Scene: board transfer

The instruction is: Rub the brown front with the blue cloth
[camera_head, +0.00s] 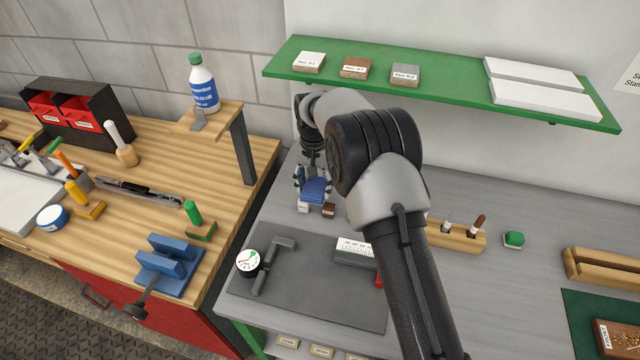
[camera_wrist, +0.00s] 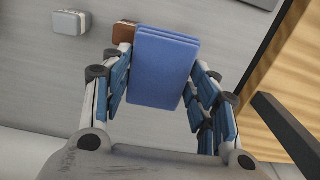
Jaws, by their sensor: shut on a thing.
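My gripper (camera_wrist: 162,75) is shut on a folded blue cloth (camera_wrist: 166,62), which sticks out past the fingers. In the head view the cloth (camera_head: 315,189) is low over the grey bench, under my wrist. A small brown block (camera_head: 328,209) is on the bench just to the right of the cloth. In the wrist view the brown block (camera_wrist: 124,32) is at the cloth's upper left, partly hidden by a finger. I cannot tell whether the cloth touches it. A second brown block (camera_head: 354,68), labelled, sits on the green shelf.
A small grey block (camera_wrist: 70,23) lies apart on the bench. A dark mat (camera_head: 320,300) with a dial gauge (camera_head: 248,261) is in front. The green shelf (camera_head: 450,95) overhangs behind. A wooden workbench (camera_head: 232,150) with a raised bottle stand is at left. My arm hides part of the bench.

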